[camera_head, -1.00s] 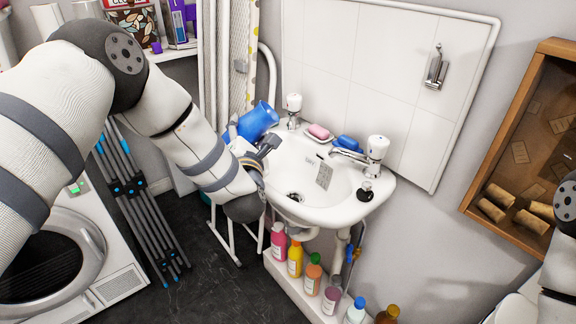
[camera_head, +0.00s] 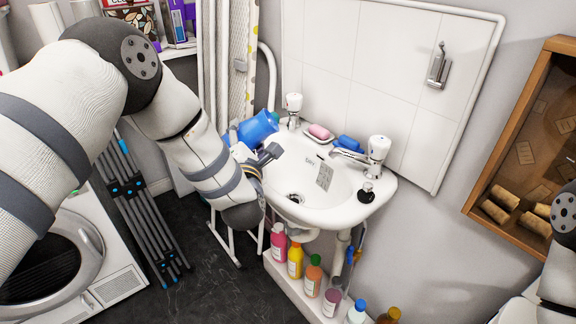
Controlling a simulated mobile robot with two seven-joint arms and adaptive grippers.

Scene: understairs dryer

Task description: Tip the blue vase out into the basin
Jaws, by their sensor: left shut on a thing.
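The blue vase (camera_head: 256,129) is tilted far over, close to lying on its side, at the left edge of the white basin (camera_head: 338,198). Its upper end points right, toward the tap at the back left. My left gripper (camera_head: 262,152) is shut on the vase; the arm and gripper hide part of it. No contents can be seen coming out. The inside of the basin shows a drain and a pale grey label-like patch. My right gripper is out of view; only a piece of that arm shows at the right edge.
Two taps (camera_head: 376,152) stand on the basin's back rim, with pink soap (camera_head: 319,131) and a blue item (camera_head: 347,143) between them. A dark-topped stopper (camera_head: 366,191) sits on the right rim. Several bottles (camera_head: 295,260) stand below. A folded rack (camera_head: 137,205) is at left.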

